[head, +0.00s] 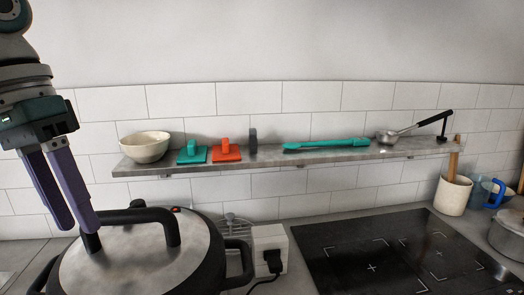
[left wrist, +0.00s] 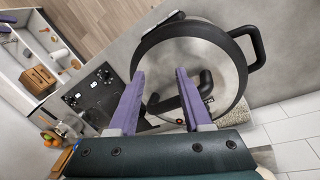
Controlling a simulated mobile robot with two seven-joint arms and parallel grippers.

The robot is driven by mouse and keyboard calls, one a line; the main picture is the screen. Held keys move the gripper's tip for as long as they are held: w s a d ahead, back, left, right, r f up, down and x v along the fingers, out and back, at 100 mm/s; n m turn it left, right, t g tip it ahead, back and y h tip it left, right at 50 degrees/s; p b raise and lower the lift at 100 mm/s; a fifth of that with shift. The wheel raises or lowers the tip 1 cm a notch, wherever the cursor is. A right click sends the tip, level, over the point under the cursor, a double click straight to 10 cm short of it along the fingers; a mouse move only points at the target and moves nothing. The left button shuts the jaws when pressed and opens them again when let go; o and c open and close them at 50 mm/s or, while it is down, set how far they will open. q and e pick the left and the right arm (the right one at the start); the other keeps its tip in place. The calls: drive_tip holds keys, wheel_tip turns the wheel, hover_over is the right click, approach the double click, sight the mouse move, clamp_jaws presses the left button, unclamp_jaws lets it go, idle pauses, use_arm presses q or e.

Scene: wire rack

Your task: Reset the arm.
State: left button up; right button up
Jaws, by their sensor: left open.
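My left gripper (head: 78,226) hangs from the upper left in the head view, its two purple fingers pointing down. The fingers are open and hold nothing. They are in front of or over the left part of a large pot (head: 140,262) with a steel lid and a black arched handle (head: 135,216). In the left wrist view, the fingers of the gripper (left wrist: 160,75) are apart, with the pot lid (left wrist: 218,62) beyond them. I cannot tell whether a fingertip touches the handle. My right gripper is in neither view.
A grey shelf (head: 270,161) on the tiled wall carries a cream bowl (head: 145,147), teal (head: 192,154) and orange (head: 227,151) handled items, a teal utensil (head: 326,145) and a ladle (head: 395,135). A black cooktop (head: 395,258) lies right of a socket box (head: 270,245).

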use_arm(q)
drive_tip(key=shift+m+y, duration=0.4)
drive_tip(key=shift+y, duration=0.4)
drive_tip(key=s+f, duration=0.1)
drive_tip(key=f, duration=0.1)
drive_tip(key=s+f, duration=0.1)
drive_tip(key=f, duration=0.2)
drive_tip(key=s+f, duration=0.2)
drive_tip(key=shift+a+f, duration=0.2)
drive_tip(key=shift+a, duration=0.15)
drive_tip(key=s+a+f+m+t+y, duration=0.1)
drive_tip(key=s+f+t+y, duration=0.1)
drive_tip(key=s+f, duration=0.35)
drive_tip(key=s+a+r+m+t+y, duration=0.1)
drive_tip(key=s+a+r+t+y, duration=0.15)
drive_tip(key=s, duration=0.85)
drive_tip(key=d+f+n+h, duration=0.2)
drive_tip(key=d+n+h, duration=0.15)
drive_tip(key=d, duration=0.55)
wheel_tip(320, 180, up, 23)
drive_tip(key=p, duration=2.3)
drive_tip(key=shift+s+d+r, duration=0.15)
drive_tip(key=shift+s+d, duration=0.15)
